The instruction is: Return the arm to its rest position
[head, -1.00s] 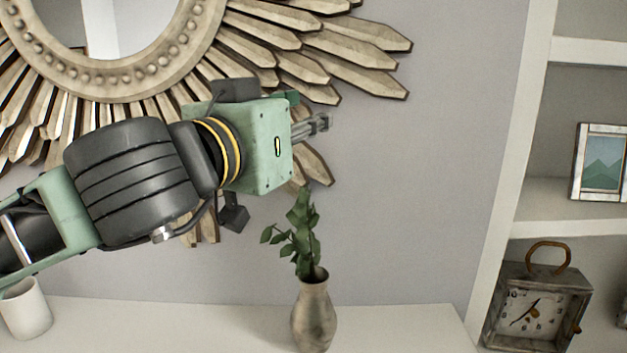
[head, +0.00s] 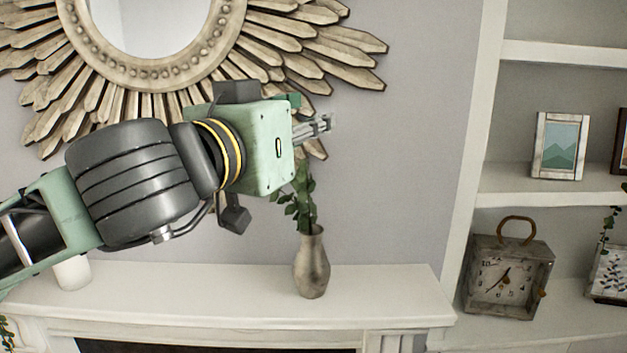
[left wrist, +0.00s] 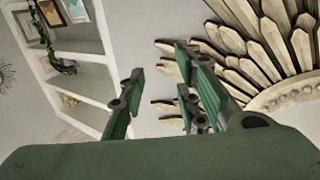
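My left arm comes in from the left in the head view, with its green and black wrist in front of the wall. My left gripper (head: 318,127) points to the right, above the vase on the mantel. My right gripper is not in either view.
A sunburst mirror (head: 330,50) hangs behind the arm. Shelves at right hold a clock (head: 507,270) and a framed picture (head: 560,147).

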